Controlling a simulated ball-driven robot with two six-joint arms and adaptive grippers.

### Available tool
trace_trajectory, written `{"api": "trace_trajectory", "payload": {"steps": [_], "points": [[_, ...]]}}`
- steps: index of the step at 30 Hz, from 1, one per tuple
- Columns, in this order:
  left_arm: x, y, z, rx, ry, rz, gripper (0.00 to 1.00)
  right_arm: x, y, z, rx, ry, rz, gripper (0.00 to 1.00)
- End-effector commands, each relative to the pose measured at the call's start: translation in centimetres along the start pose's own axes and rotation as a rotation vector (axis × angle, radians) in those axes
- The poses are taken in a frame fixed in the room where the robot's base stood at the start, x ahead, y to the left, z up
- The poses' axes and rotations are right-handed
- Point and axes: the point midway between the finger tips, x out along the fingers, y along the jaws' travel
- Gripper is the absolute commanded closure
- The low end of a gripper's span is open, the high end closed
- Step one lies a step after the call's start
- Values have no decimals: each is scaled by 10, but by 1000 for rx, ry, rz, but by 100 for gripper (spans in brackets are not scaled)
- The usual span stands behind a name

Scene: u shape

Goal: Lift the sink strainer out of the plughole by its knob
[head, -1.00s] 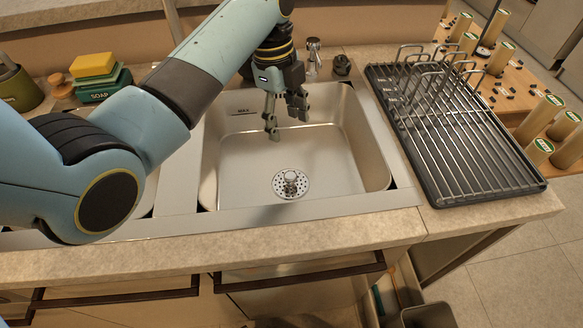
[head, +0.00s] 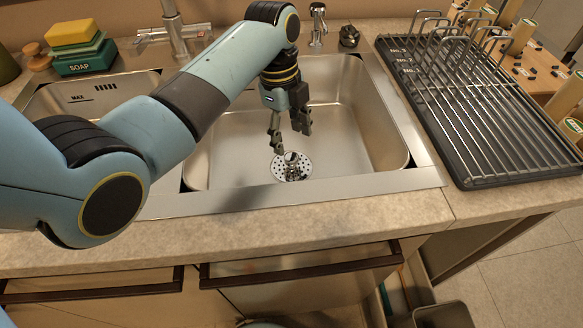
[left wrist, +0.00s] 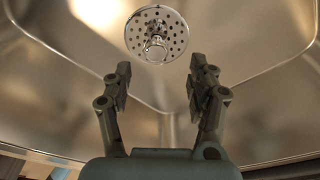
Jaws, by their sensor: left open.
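The sink strainer (head: 291,167) is a round, perforated metal disc with an upright knob, in the plughole of the right-hand sink basin (head: 350,130). In the left wrist view the strainer (left wrist: 157,34) lies beyond the fingertips, with its knob toward the gripper. My left gripper (head: 288,140) points down into the basin, just above and behind the strainer. It also shows in the left wrist view (left wrist: 158,84), with its fingers apart and nothing between them. The fingers are clear of the knob. My right gripper is not in view.
A black dish rack (head: 480,100) with metal bars stands right of the basin. A tap (head: 170,30) stands behind the basins. Sponges (head: 72,33) sit on a green soap box (head: 85,60) at the back left. The basin's walls surround the gripper.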

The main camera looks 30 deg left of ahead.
Motion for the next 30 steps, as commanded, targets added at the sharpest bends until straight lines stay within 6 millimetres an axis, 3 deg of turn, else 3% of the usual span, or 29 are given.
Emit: {"api": "trace_trajectory", "payload": {"steps": [15,23,30], "points": [[62,6,1,0,1,0,42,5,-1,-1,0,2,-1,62],[64,5,1,0,0,-1,42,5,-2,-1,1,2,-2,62],[64,5,1,0,0,-1,72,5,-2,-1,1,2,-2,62]]}}
